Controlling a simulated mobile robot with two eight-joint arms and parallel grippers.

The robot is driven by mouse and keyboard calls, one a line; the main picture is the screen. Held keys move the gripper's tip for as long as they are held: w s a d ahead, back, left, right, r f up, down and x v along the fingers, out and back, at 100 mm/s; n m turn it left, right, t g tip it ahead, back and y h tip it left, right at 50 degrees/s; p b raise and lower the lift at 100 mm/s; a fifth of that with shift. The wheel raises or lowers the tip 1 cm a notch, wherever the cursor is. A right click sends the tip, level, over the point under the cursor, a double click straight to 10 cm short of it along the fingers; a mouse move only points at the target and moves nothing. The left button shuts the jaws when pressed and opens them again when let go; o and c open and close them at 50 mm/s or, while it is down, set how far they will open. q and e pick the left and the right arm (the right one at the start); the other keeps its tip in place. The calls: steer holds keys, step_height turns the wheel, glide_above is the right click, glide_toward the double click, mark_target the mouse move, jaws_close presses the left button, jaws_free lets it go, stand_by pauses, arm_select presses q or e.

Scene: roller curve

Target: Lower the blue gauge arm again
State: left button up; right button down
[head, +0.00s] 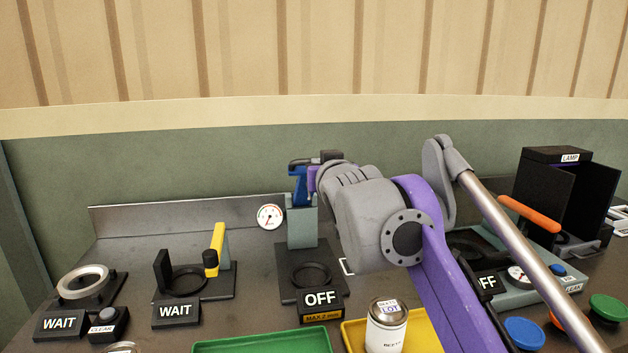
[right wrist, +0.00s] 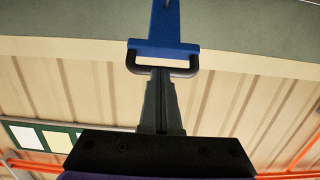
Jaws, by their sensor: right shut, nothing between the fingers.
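The blue gauge arm (head: 298,186) stands raised on its grey post (head: 301,226) behind a black base with a ring (head: 309,275). My right gripper (head: 307,162) is at the top of the gauge arm. In the right wrist view its fingers (right wrist: 160,76) are shut and empty, with the tips right at the middle of the handle bar. I cannot tell whether they touch it. My left gripper is not in view.
A sign reading OFF (head: 320,298) stands before the base, and a round dial (head: 270,216) beside the post. A yellow arm (head: 219,243) stands at left. A white can (head: 386,327), a green tray (head: 262,342) and a black lamp box (head: 557,155) are nearby.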

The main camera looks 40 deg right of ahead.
arm_select(q)
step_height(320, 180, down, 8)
steer(key=b, duration=0.5)
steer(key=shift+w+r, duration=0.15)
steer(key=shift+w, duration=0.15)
arm_select(e)
steer(key=s+a+f+t+h, duration=0.1)
steer(key=s+f+t, duration=0.1)
steer(key=f, duration=0.7)
steer(key=s+a+f+t+h, duration=0.1)
steer(key=s+a+f+t, duration=0.1)
steer(key=f, duration=0.7)
steer(key=shift+s, duration=0.7)
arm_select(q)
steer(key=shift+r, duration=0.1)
arm_select(e)
steer(key=shift+r, duration=0.2)
